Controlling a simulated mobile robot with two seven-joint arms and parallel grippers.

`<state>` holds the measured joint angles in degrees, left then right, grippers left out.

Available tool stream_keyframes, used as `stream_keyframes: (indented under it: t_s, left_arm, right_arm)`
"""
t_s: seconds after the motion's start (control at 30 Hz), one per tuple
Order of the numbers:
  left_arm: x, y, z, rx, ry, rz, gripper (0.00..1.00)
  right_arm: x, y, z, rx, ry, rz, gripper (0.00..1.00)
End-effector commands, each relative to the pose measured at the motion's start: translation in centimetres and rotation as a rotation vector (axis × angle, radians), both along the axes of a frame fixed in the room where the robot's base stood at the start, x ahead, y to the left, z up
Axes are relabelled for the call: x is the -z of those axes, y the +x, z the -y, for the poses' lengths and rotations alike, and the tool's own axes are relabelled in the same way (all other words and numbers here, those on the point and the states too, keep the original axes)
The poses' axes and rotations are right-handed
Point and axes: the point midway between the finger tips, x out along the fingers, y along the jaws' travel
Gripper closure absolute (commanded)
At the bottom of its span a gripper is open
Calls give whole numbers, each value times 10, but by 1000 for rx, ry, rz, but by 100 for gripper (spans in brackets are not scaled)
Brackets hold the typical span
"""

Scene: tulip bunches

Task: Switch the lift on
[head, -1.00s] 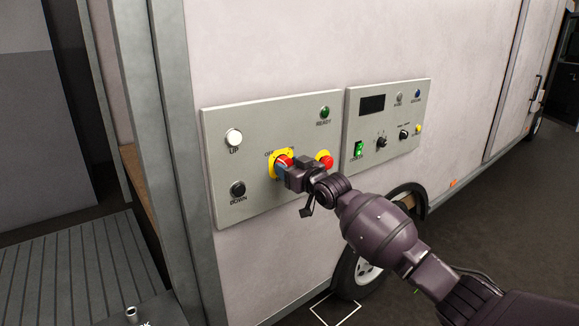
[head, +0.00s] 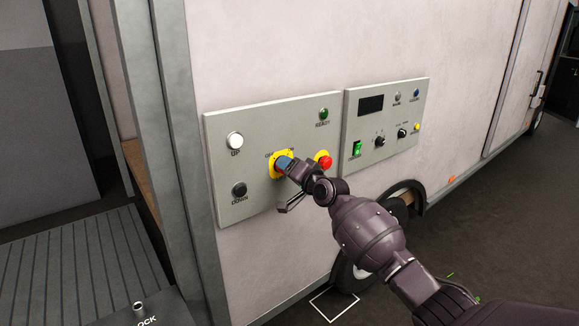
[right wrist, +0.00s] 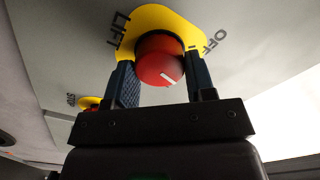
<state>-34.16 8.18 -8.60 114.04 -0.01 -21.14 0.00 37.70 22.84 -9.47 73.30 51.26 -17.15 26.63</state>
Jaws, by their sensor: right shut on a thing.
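The lift switch is a red round knob (right wrist: 158,58) with a short white line, on a yellow plate (right wrist: 181,18) lettered LIFT and OFF. In the head view the plate (head: 273,171) sits on the left grey panel (head: 262,120). My right gripper (right wrist: 162,78) is shut on the knob, one blue finger on each side; the white line is tilted. In the head view my right gripper (head: 283,165) covers the knob. My left gripper is not in view.
A red stop button (head: 325,162) on yellow is close right of my gripper. A white UP button (head: 235,140), black DOWN button (head: 238,189) and green READY lamp (head: 323,114) share the panel. A second panel (head: 412,141) with a lit green switch is to the right.

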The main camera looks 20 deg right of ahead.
Motion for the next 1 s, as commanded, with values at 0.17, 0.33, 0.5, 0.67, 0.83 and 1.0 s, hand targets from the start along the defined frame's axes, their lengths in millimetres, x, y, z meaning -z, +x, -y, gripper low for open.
stream_keyframes:
  t_s: [0.17,0.33,0.5,0.67,0.83,1.0]
  left_arm:
    - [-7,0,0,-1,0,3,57]
    - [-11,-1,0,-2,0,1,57]
    - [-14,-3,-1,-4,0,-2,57]
    - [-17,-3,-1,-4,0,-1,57]
    - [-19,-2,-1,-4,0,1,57]
    - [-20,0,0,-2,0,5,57]
  right_arm:
    - [0,0,0,1,157,-58,74]
    - [0,0,0,1,286,-105,74]
    - [0,0,0,1,389,-141,74]
    - [0,0,0,1,457,-167,74]
    - [1,0,0,1,494,-180,74]
    - [1,0,1,1,510,-186,74]
